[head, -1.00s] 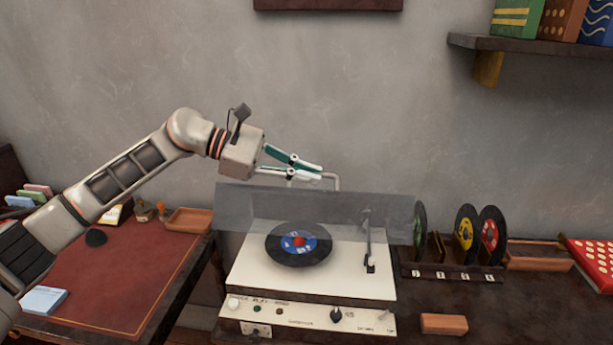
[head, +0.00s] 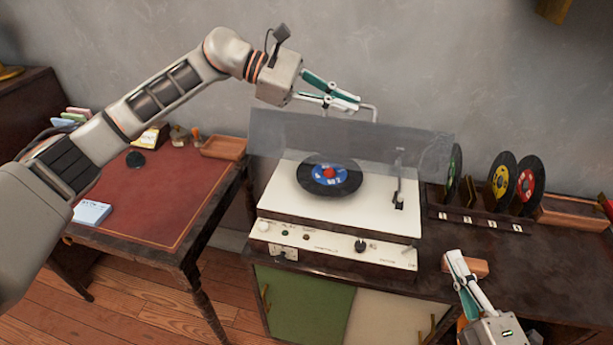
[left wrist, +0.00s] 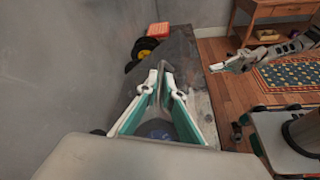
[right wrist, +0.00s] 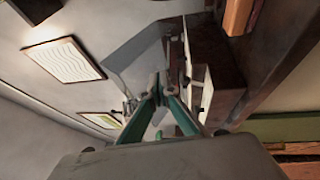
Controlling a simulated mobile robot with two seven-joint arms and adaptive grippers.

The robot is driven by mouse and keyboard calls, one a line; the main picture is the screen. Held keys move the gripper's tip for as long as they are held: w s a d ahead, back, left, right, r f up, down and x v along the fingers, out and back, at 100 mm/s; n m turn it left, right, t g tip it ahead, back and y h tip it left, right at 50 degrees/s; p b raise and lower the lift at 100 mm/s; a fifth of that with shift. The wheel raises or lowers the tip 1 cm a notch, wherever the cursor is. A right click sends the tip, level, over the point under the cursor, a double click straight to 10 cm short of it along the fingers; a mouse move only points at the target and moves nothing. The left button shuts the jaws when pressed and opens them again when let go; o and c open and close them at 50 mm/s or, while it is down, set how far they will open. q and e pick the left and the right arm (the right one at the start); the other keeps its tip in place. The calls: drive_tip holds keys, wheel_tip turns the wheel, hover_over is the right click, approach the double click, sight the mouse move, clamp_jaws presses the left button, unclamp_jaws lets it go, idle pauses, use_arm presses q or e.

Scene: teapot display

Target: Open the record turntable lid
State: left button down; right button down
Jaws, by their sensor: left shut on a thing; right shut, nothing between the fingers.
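The record turntable (head: 280,195) stands on the cabinet with a black record (head: 345,187) with a blue and red label on its platter. Its clear grey lid (head: 300,140) is raised and stands steeply tilted along the back, with a pale bar handle (head: 375,112) at its upper edge. My left gripper (head: 356,104) is shut on the lid's handle; the exact grip is partly hidden by the fingers. In the left wrist view its fingers (left wrist: 164,75) come together. My right gripper (head: 456,262) is shut and empty, in front and right of the turntable; it also shows in the right wrist view (right wrist: 158,82).
A record rack (head: 480,215) with several upright records stands right of the turntable. A small orange-brown block (head: 478,267) lies near my right fingertips. A red-topped desk (head: 150,205) is at the left, and the wall rises close behind the lid.

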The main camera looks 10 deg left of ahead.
drive_tip(key=w+a+r+n+y, duration=0.1)
drive_tip(key=a+r+n+y, duration=0.35)
drive_tip(key=a+n, duration=0.2)
drive_tip(key=a+f+n+g+y, duration=0.25)
drive_tip(key=a+n+y, duration=0.25)
drive_tip(key=a, duration=0.4)
drive_tip(key=a+f+n+g+y, duration=0.1)
drive_tip(key=a+n+g+y, duration=0.3)
drive_tip(key=a, duration=0.5)
drive_tip(key=w+a+r+t, duration=0.1)
drive_tip(key=w+a+r, duration=0.5)
drive_tip(key=a+r, duration=0.1)
drive_tip(key=shift+r, duration=0.8)
drive_tip(key=shift+a+y, duration=0.1)
drive_tip(key=shift+y, duration=0.15)
